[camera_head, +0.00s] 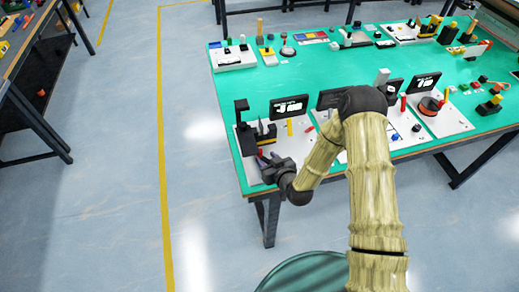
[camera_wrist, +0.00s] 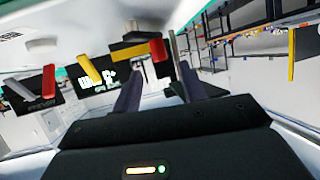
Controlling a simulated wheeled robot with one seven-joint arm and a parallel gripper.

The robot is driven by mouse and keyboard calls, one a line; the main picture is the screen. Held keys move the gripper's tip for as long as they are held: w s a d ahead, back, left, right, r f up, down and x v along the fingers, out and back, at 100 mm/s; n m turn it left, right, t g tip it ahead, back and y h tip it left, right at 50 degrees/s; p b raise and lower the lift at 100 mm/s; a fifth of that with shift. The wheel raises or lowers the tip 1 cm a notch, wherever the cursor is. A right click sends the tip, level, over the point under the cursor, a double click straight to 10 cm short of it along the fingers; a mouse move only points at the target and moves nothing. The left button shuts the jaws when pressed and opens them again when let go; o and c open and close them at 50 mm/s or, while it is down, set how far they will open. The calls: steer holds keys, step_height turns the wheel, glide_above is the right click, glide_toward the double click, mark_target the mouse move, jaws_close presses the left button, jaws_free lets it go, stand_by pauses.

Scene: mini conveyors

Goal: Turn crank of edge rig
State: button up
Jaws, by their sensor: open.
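The edge rig, a white base plate (camera_head: 244,170) with a black upright (camera_head: 241,114), stands at the green table's near left corner. A small black screen (camera_head: 288,106) is behind it. My gripper (camera_head: 268,162) is low at the rig's front side, its fingers pointing toward it. In the wrist view my gripper (camera_wrist: 160,84) is open, the two dark fingers apart. A red handle (camera_wrist: 158,50) and a thin metal rod (camera_wrist: 174,52) show beyond and between the fingertips. I cannot tell which part is the crank, or whether a finger touches it.
Further rigs on white plates (camera_head: 450,124) stand to the right along the green table (camera_head: 300,72). My arm hides part of them. Yellow (camera_wrist: 88,67) and red (camera_wrist: 48,80) handles show left in the wrist view. The floor left of the table is clear.

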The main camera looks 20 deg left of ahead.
mark_target(261, 152)
steer(key=p+x, duration=0.1)
steer(key=x, duration=0.6)
jaws_close()
